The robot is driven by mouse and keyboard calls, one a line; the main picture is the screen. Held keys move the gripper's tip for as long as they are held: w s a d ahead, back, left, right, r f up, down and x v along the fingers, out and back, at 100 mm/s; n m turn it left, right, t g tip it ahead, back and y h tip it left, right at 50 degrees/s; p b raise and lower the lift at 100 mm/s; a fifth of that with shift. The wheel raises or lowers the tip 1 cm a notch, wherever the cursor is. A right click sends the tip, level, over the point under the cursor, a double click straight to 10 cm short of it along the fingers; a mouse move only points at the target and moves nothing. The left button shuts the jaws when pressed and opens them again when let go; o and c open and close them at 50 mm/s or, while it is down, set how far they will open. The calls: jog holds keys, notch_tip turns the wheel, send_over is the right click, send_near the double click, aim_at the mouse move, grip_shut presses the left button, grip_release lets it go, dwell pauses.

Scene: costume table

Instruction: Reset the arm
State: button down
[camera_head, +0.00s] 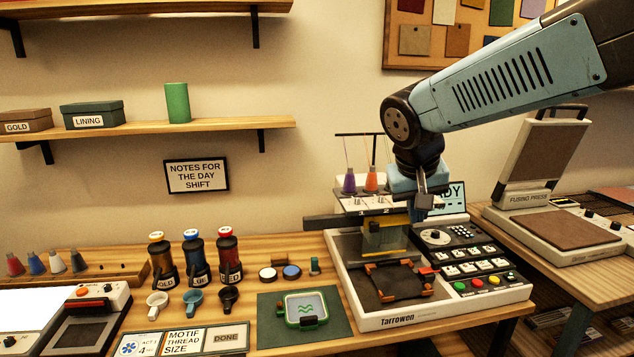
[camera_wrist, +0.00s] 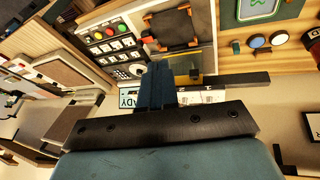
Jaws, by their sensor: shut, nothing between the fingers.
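My gripper (camera_head: 423,200) hangs from my blue and black arm in the upper right of the head view. It is in front of the embroidery machine's (camera_head: 360,318) head and its screen, above the keypad. In the wrist view, my gripper (camera_wrist: 158,82) shows its dark blue fingers closed together with nothing between them. The machine's keypad (camera_wrist: 118,45) and its dark hoop frame (camera_wrist: 172,25) lie beyond the fingers. The part of the machine behind the wrist is hidden.
Purple and orange thread cones (camera_head: 349,182) stand on the machine close left of my gripper. A fusing press (camera_head: 553,228) with its lid up is to the right. Labelled bottles (camera_head: 195,262), small cups and a green mat (camera_head: 268,335) with a hoop are to the left. A shelf (camera_head: 220,124) is on the wall.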

jog(key=s+d+t+y, duration=0.1)
jog(key=s+d, duration=0.4)
jog(key=s, duration=0.7)
jog(key=shift+s+r+y, duration=0.15)
jog(key=shift+s+y, duration=0.15)
jog(key=shift+y, duration=0.4)
